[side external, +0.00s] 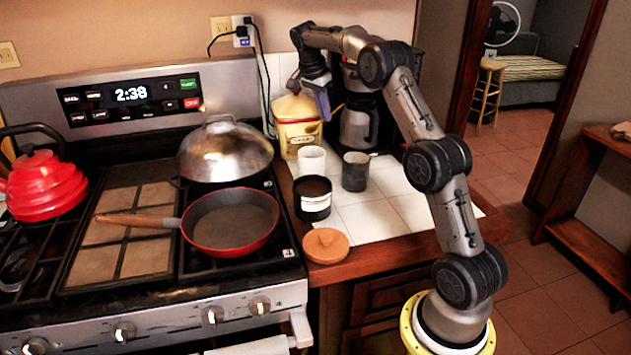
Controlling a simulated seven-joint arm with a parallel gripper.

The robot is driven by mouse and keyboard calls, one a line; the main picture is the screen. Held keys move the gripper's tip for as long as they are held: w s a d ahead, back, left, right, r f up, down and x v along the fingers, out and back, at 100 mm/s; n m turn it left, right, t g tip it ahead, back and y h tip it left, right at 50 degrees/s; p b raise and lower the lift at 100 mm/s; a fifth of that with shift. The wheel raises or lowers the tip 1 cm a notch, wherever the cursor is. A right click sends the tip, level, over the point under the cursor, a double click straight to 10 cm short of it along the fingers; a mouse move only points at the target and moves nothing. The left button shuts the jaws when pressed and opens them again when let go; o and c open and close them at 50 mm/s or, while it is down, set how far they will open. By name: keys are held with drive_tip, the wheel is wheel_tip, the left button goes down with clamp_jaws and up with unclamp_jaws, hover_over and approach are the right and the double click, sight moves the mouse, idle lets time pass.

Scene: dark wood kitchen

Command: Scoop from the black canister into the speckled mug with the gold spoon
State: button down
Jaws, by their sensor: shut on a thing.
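The black canister (312,208) stands open on the white tiled counter, with a white band around it and dark brown contents. The speckled mug (355,172), dark grey, stands upright behind it to the right. My gripper (323,104) is raised at the back of the counter, above and behind the mug and canister, pointing down. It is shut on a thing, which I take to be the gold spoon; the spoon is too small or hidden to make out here.
A white cup (311,160) stands close behind the canister, left of the mug. A round orange-brown lid (326,246) lies at the counter's front. A yellow jar (298,135) and a coffee maker (358,125) stand behind. A red pan (232,222) is left on the stove.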

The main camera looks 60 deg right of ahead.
drive_tip(key=shift+s+m, duration=0.1)
drive_tip(key=shift+m, duration=0.2)
drive_tip(key=s+a+m+g+h, duration=0.1)
drive_tip(key=s+a+m+g, duration=0.2)
drive_tip(key=a, duration=0.5)
drive_tip(key=s+a+m+g+h, duration=0.1)
drive_tip(key=s+a+m+g, duration=0.1)
drive_tip(key=s+a, duration=0.45)
drive_tip(key=shift+w+a+f, duration=1.2)
drive_tip(key=shift+w+f, duration=0.25)
drive_tip(key=shift+f, duration=2.25)
wheel_tip(320, 180, up, 7)
drive_tip(key=s+d+t+y, duration=0.2)
drive_tip(key=shift+t, duration=0.4)
